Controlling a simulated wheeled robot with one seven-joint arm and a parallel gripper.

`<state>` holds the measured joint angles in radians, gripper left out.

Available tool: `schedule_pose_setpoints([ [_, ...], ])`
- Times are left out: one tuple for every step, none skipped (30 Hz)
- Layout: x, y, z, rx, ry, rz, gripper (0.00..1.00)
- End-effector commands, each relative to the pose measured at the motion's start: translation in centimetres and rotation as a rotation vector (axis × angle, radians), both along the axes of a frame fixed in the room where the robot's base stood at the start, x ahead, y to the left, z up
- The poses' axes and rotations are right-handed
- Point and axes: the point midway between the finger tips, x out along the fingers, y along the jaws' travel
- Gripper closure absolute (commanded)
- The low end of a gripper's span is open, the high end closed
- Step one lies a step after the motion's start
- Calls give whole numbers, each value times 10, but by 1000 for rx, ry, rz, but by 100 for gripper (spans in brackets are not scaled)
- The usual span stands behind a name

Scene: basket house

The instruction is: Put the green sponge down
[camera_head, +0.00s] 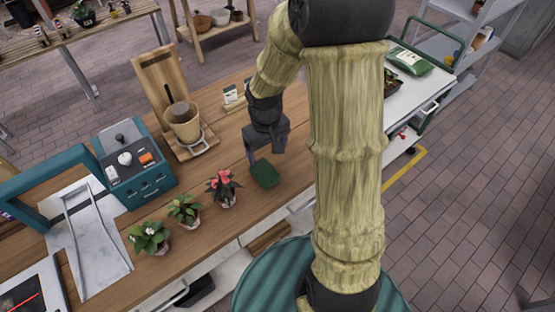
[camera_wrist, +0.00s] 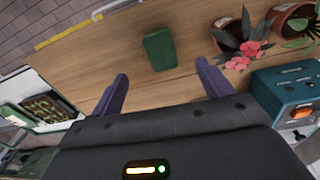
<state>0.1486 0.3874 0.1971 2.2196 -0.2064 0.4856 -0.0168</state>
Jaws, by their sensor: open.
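The green sponge (camera_head: 265,173) lies flat on the wooden table (camera_head: 230,222), to the right of the pink-flowered plant. It also shows in the wrist view (camera_wrist: 160,50), beyond my fingertips and between their lines. My gripper (camera_head: 265,156) is just behind the sponge in the head view. In the wrist view my gripper (camera_wrist: 162,83) has its two purple fingers spread wide with nothing between them. The sponge appears apart from both fingers.
Potted plants (camera_head: 224,187) stand left of the sponge. A teal machine (camera_head: 135,163) and a wooden stand with a pot (camera_head: 183,122) are farther left and back. A white cart (camera_head: 420,85) stands beyond the right end. Bare tabletop surrounds the sponge's right side.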

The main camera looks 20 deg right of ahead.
Motion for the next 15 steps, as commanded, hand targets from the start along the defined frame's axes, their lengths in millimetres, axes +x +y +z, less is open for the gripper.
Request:
schedule_pose_setpoints([
  [-14,1,12,-3,-25,-23,21],
  [-22,0,18,-1,-38,-41,21],
  [-32,0,24,1,-54,-63,21],
  [-40,0,29,4,-69,-82,21],
  [-47,0,34,9,-82,-99,21],
  [-58,0,39,14,-100,-122,21],
  [-65,0,43,20,-113,-141,21],
  [-72,0,46,26,-124,-156,21],
  [-80,0,49,34,-138,-178,21],
  [-85,0,51,38,-147,-189,21],
  [-89,0,53,43,-155,-200,21],
  [-94,-1,54,48,-161,-212,21],
  [-96,-1,55,51,-165,-218,21],
  [-98,-1,55,52,-167,-222,21],
  [-99,-1,55,54,-169,-225,21],
])
